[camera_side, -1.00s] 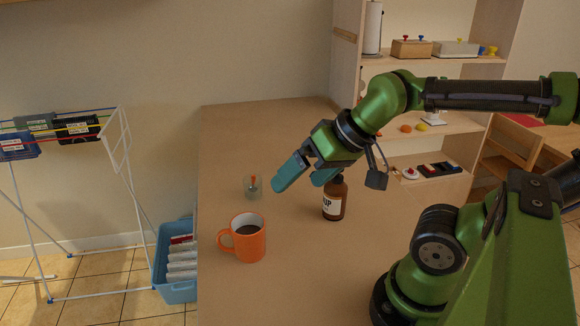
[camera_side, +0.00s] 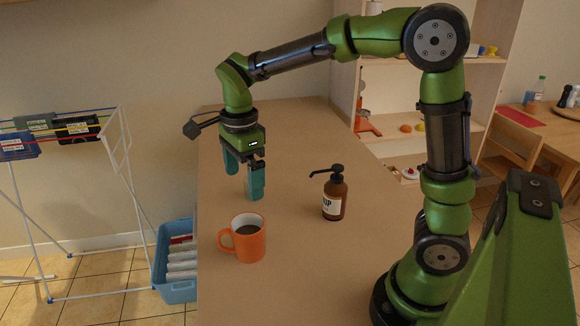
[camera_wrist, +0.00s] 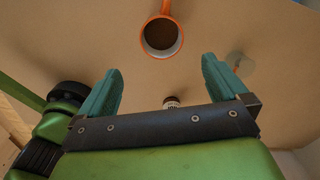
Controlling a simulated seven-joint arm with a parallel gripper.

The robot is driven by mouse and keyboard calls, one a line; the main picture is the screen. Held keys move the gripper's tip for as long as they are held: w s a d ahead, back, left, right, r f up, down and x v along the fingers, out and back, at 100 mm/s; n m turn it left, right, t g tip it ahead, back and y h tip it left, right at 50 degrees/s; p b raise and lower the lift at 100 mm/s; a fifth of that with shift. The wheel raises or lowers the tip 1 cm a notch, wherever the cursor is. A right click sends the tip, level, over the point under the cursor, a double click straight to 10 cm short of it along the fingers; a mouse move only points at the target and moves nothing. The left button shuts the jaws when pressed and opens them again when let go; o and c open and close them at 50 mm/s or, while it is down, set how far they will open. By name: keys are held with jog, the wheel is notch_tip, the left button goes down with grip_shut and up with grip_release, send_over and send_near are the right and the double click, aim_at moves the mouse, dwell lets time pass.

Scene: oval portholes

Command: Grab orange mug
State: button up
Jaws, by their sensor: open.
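The orange mug (camera_side: 251,246) stands upright on the table near its left edge, with dark liquid inside and its handle to the left in the side view. In the wrist view the mug (camera_wrist: 161,54) shows from above, ahead of the fingertips and between their lines, handle at the top. My gripper (camera_side: 244,180) is open and empty, its teal fingers pointing down behind and above the mug, apart from it. The fingers also show in the wrist view (camera_wrist: 162,65).
A brown pump bottle (camera_side: 334,197) stands right of the mug. A blue basket (camera_side: 176,290) is on the floor beyond the table's left edge.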

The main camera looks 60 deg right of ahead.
jog(key=m, duration=0.4)
send_near(247, 231)
jog(key=s+a, duration=0.2)
jog(key=s, duration=0.1)
jog(key=shift+w+a+f, duration=0.1)
jog(key=shift+w+f, duration=0.05)
jog(key=shift+f, duration=1.05)
jog(key=shift+w+a+f, duration=0.1)
jog(key=shift+w+f, duration=0.05)
jog(key=shift+f, duration=1)
jog(key=shift+w+f, duration=0.2)
jog(key=shift+f, duration=1)
jog(key=c, duration=1.2)
